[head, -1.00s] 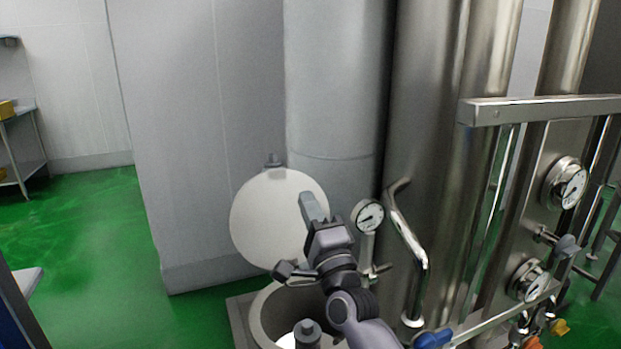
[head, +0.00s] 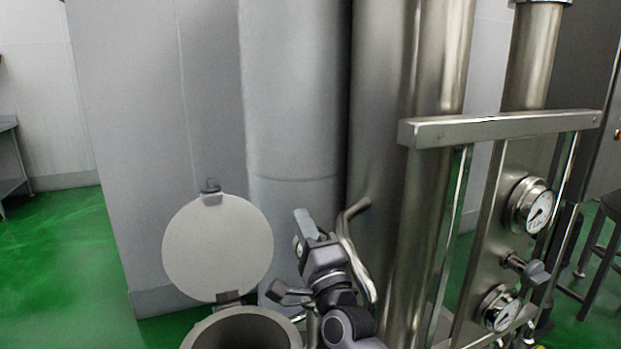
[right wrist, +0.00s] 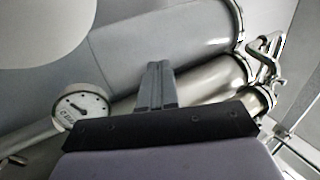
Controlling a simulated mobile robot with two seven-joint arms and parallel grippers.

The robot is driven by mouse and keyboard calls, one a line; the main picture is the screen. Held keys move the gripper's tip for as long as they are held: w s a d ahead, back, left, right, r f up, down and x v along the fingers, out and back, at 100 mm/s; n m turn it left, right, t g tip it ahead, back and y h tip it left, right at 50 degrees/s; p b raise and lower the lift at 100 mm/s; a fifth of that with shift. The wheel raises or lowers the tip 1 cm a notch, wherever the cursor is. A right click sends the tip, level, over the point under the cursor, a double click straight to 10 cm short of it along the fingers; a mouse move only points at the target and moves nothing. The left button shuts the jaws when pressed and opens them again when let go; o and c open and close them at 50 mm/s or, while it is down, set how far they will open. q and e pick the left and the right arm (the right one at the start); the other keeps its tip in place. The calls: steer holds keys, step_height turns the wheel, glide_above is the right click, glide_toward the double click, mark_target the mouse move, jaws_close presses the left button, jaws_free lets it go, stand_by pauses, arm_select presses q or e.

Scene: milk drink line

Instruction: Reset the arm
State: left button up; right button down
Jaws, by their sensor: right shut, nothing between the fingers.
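My right gripper (head: 304,222) is raised beside the open round lid in the head view, pointing up and away from me. Its fingers are shut with nothing between them. They also show shut in the right wrist view (right wrist: 154,75), in front of large grey and steel cylinders. My left gripper is not in view.
The white round lid (head: 218,248) stands upright, open, behind the rim of a round container (head: 243,318). A bent steel pipe (head: 357,255) is close right of my gripper. A steel frame (head: 500,128) with gauges (head: 531,206) stands to the right. Green floor (head: 60,262) is open at left.

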steer(key=w+d+f+n+h, duration=0.1)
steer(key=d+f+n+h, duration=0.1)
steer(key=d, duration=1)
steer(key=w+d+f+n+g+h, duration=0.1)
steer(key=d+f+n, duration=0.1)
steer(key=d, duration=1.1)
steer(key=w+d+f+n+h, duration=0.2)
steer(key=d, duration=1)
steer(key=s+a+f+n+g, duration=0.2)
steer(key=s+f+n+g, duration=0.1)
steer(key=s+f, duration=0.55)
steer(key=s+a+f+n+g, duration=0.25)
steer(key=s+f+n, duration=0.2)
steer(key=f, duration=0.75)
steer(key=s+a+f+n+g+h, duration=0.1)
steer(key=s+f+n+g, duration=0.4)
steer(key=s, duration=0.7)
steer(key=s+f+n+g+h, duration=0.1)
steer(key=s+f+n, duration=0.35)
steer(key=s, duration=0.85)
steer(key=a+r+m+t+p, duration=0.1)
steer(key=a+m+p, duration=0.1)
steer(key=a+m, duration=0.5)
steer(key=w+a, duration=0.1)
steer(key=a, duration=0.2)
steer(key=shift+y+p, duration=0.3)
